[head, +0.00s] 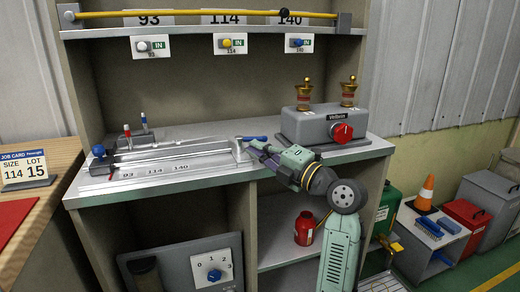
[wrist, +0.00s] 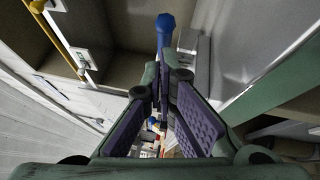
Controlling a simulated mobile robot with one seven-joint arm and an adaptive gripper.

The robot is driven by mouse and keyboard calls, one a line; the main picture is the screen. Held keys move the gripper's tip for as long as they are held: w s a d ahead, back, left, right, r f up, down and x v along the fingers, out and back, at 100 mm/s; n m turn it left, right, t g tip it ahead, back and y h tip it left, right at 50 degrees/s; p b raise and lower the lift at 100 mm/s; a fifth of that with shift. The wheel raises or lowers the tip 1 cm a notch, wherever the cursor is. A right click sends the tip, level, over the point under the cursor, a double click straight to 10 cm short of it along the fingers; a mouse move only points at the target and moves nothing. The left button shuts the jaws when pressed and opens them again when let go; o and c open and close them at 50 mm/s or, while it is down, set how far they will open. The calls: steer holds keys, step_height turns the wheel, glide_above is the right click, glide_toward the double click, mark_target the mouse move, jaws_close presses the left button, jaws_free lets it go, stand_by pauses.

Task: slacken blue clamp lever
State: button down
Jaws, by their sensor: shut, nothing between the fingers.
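The blue clamp lever (head: 255,138) sits at the right end of the metal slide fixture (head: 190,160) on the bench, pointing to the right. In the wrist view it stands at the top middle as a blue bar with a rounded end (wrist: 165,35). My gripper (head: 257,150) is shut and empty, its purple-padded fingers close beside the lever at the fixture's right end. In the wrist view the fingertips (wrist: 164,78) are just below the lever in the picture. I cannot tell whether they touch it. The fingers partly hide the lever's base.
A grey box with a red knob (head: 341,132) and two brass fittings stands right of my gripper. A blue ball knob (head: 98,150) is at the fixture's left end, with red and blue upright handles behind it. A shelf with a yellow rod (head: 205,13) runs above.

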steer(key=shift+w+d+f+b, duration=0.15)
steer(key=shift+w+b, duration=0.3)
steer(key=shift+b, duration=0.7)
steer(key=shift+w+r, duration=0.2)
steer(key=shift+w, duration=0.05)
steer(key=shift+s+b, duration=0.15)
steer(key=shift+b, duration=0.2)
